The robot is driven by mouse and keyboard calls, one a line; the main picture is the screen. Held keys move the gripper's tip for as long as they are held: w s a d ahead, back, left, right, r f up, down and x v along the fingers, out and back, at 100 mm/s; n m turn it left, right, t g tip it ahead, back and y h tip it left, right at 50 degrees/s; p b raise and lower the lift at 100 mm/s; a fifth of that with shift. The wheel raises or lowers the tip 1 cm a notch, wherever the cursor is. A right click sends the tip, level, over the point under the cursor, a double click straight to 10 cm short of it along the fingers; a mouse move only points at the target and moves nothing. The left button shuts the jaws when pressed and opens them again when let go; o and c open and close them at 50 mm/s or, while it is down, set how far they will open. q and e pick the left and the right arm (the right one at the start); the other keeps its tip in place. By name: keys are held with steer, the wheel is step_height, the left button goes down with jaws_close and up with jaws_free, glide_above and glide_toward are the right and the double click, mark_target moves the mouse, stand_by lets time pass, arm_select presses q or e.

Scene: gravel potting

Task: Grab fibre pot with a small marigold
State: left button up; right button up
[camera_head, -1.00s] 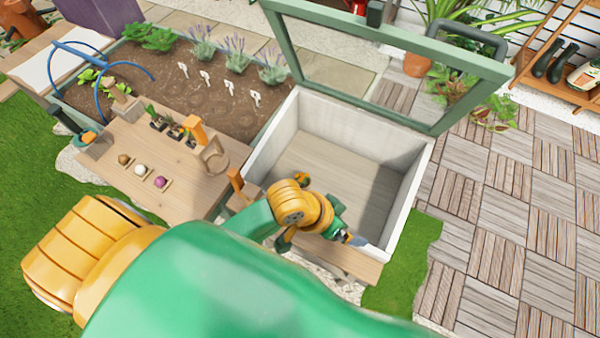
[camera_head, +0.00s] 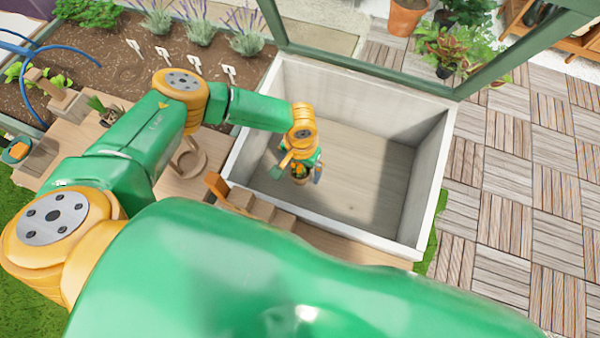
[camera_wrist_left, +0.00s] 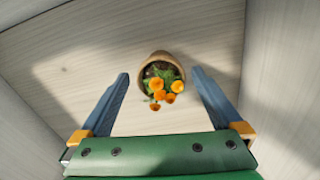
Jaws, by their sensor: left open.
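The fibre pot with a small marigold (camera_wrist_left: 160,64) stands on the floor of the cold frame, with orange flowers and a brown rim. In the left wrist view it lies between and just beyond the fingertips of my left gripper (camera_wrist_left: 160,82), which is open with one finger on each side. In the head view the pot (camera_head: 299,177) shows partly below my left gripper (camera_head: 296,170), which reaches down inside the frame. My right gripper is not in view.
The cold frame (camera_head: 432,180) has pale walls around a bare wooden floor, with its green lid frame (camera_head: 400,80) raised behind. A wooden bench (camera_head: 40,170) and a soil bed (camera_head: 112,60) lie to the left. Paving (camera_head: 530,180) is on the right.

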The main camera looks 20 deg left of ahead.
arm_select(q)
steer(key=shift+w+a+f, duration=0.1)
steer(key=shift+a+f, duration=0.05)
steer(key=shift+f, duration=0.55)
steer(key=shift+r, duration=0.1)
steer(key=c, duration=1.4)
